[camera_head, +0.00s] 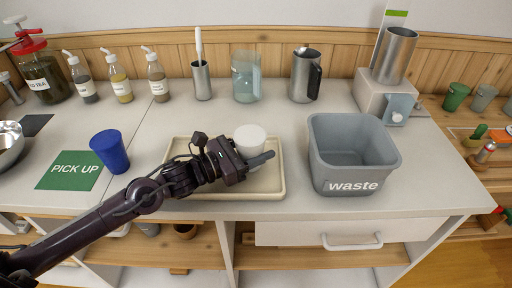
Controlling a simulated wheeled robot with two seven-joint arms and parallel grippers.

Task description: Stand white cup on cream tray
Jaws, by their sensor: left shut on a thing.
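The white cup (250,137) is over the cream tray (273,184), toward its right half. My left gripper (255,160) reaches in from the left and is shut on the white cup. The cup looks upright; my gripper hides its lower part, so I cannot tell whether its base touches the tray. The tray lies flat on the counter near the front edge, and my arm covers part of its left side. My right gripper is not in view.
A grey waste bin (352,176) stands close to the tray's right. A blue cup (110,151) stands by the green pick-up mat (70,170) at left. Bottles, a steel tumbler (202,80), a clear jug (246,77) and a steel pitcher (304,76) line the back.

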